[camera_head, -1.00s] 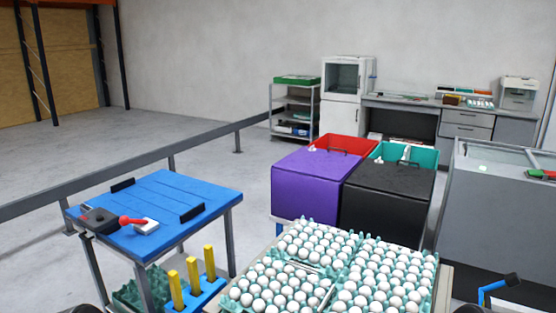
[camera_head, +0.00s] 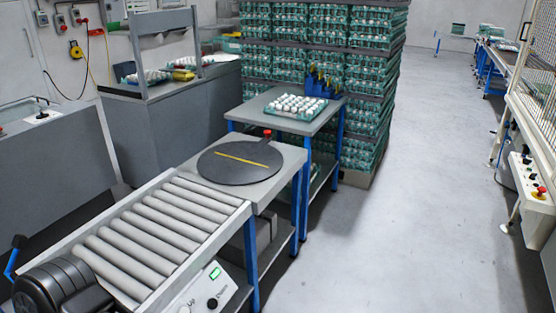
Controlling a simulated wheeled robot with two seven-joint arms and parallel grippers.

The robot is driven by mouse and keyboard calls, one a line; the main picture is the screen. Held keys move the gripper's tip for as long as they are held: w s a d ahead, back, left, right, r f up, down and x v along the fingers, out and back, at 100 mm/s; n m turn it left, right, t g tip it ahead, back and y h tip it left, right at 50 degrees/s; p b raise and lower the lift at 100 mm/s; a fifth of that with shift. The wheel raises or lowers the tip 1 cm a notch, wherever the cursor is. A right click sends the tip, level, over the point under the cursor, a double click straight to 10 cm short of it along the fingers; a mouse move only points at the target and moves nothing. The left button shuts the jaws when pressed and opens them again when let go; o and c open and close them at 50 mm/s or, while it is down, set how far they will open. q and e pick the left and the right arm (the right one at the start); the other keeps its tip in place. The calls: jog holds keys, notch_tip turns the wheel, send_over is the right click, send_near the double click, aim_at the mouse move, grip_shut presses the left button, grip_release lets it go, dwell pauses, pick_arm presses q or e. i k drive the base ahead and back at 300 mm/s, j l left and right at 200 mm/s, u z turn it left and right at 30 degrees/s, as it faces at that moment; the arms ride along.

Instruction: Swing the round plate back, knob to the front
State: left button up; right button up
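The round plate (camera_head: 222,171) is a flat dark disc with a yellow stripe (camera_head: 240,159) across it. It lies on a grey-topped stand at the far end of the roller conveyor (camera_head: 165,222). Its red knob (camera_head: 267,134) stands up at the plate's back edge, on the side away from the rollers. Neither gripper is in view. A dark rounded arm part of mine shows at the lower left corner, well short of the plate. Nothing touches the plate or knob.
A table (camera_head: 330,121) behind the plate holds a tray of eggs (camera_head: 296,107). Tall stacks of egg trays (camera_head: 325,45) rise behind it. A control box (camera_head: 207,292) sits beside the rollers. The floor (camera_head: 420,200) to the right is clear.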

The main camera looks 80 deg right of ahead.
aim_at(235, 162)
jog(key=z, duration=2.55)
jog(key=i+l+z, duration=0.1)
jog(key=i+l, duration=2.2)
